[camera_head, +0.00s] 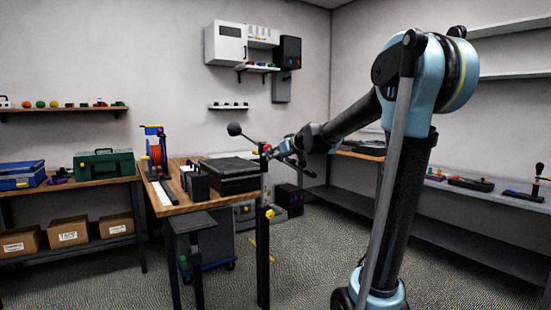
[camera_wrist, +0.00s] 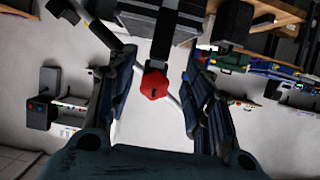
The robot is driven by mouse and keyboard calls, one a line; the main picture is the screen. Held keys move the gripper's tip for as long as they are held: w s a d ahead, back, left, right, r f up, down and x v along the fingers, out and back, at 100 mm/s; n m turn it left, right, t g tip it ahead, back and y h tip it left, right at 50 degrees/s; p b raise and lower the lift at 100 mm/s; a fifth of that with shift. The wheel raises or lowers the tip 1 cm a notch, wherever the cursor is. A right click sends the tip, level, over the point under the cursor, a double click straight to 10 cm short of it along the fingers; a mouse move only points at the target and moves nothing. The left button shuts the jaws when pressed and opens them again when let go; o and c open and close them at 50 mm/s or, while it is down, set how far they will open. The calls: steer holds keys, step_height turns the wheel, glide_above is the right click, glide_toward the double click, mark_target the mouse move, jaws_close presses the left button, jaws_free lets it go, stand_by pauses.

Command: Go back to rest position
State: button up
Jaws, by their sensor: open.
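My gripper (camera_head: 270,152) is at the end of my outstretched arm, at the right edge of the wooden workbench (camera_head: 170,204) in the head view. In the wrist view my gripper (camera_wrist: 160,70) is open, its two dark fingers apart with nothing clasped between them. A red knob (camera_wrist: 154,84) on a dark post shows between the fingers; I cannot tell its exact distance. In the head view it shows small beside the gripper tip.
A black case (camera_head: 232,168) and a red-orange cable reel (camera_head: 156,155) stand on the workbench. A side bench with a green toolbox (camera_head: 104,164) is at left. Long shelves (camera_head: 470,246) run along the right wall. Carpet floor (camera_head: 300,265) is open between them.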

steer(key=s+d+f+m+g+h, duration=0.2)
steer(key=s+d+f+g, duration=0.1)
steer(key=s+d+f, duration=0.4)
steer(key=s+d+f+m+g+h, duration=0.2)
steer(key=s+d+f, duration=0.5)
steer(key=s+f, duration=0.6)
steer(key=s+d+f+m+g+h, duration=0.2)
steer(key=s+d+f, duration=0.5)
steer(key=s, duration=1.7)
step_height(320, 180, down, 4)
steer(key=shift+r+m+g+h, duration=0.1)
steer(key=shift+m+g+h, duration=0.2)
steer(key=shift+g+h, duration=0.55)
steer(key=shift+d, duration=0.1)
steer(key=shift+w+f+g, duration=0.2)
steer(key=shift+w+g, duration=0.05)
steer(key=shift+w, duration=0.25)
